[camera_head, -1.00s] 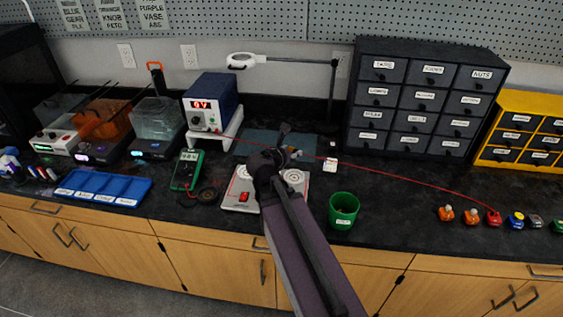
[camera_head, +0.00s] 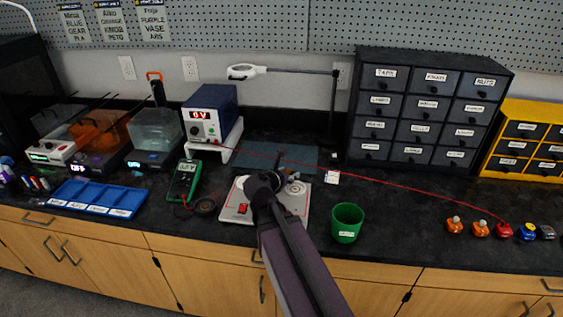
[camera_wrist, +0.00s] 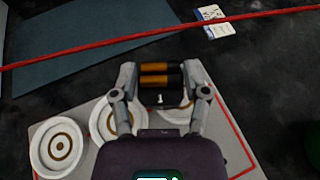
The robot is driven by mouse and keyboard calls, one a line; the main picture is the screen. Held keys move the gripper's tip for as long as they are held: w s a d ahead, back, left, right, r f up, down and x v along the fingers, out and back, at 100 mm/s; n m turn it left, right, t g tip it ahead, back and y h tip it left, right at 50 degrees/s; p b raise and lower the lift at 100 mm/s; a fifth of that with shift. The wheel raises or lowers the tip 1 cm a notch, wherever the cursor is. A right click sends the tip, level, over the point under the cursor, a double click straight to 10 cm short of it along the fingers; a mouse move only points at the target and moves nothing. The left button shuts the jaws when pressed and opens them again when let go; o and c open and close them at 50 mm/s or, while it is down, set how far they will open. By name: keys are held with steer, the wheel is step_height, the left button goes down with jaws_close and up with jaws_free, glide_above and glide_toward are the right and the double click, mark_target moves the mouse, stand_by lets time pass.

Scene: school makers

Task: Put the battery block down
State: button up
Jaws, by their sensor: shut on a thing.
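The battery block (camera_wrist: 155,81), a dark holder with two orange-and-black cells and a "1" on its front, sits between my gripper's fingers (camera_wrist: 161,76) in the wrist view. The fingers are shut on its two sides. It is over or near the upper edge of a pale board with a red outline (camera_wrist: 232,128); I cannot tell whether it touches anything. The board carries round white pads with brass-coloured rings (camera_wrist: 60,146). In the head view my arm covers part of the board (camera_head: 231,213), and the block is not clearly seen.
A red wire (camera_head: 395,187) runs from the power supply (camera_head: 210,113) across the bench to the buttons at right. A blue-grey mat (camera_head: 305,156) lies behind the board. A green cup (camera_head: 346,222) stands right of it, a green multimeter (camera_head: 184,181) left.

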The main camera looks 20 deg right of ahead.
steer(key=b, duration=0.1)
glide_above(282, 164)
steer(key=shift+w+f, duration=0.15)
steer(key=shift+f, duration=0.6)
steer(key=shift+f+b, duration=0.1)
steer(key=shift+b, duration=0.2)
steer(key=shift+f+b, duration=1.7)
steer(key=shift+f, duration=0.2)
steer(key=o, duration=1.3)
steer(key=shift+r, duration=0.1)
steer(key=shift+r, duration=0.1)
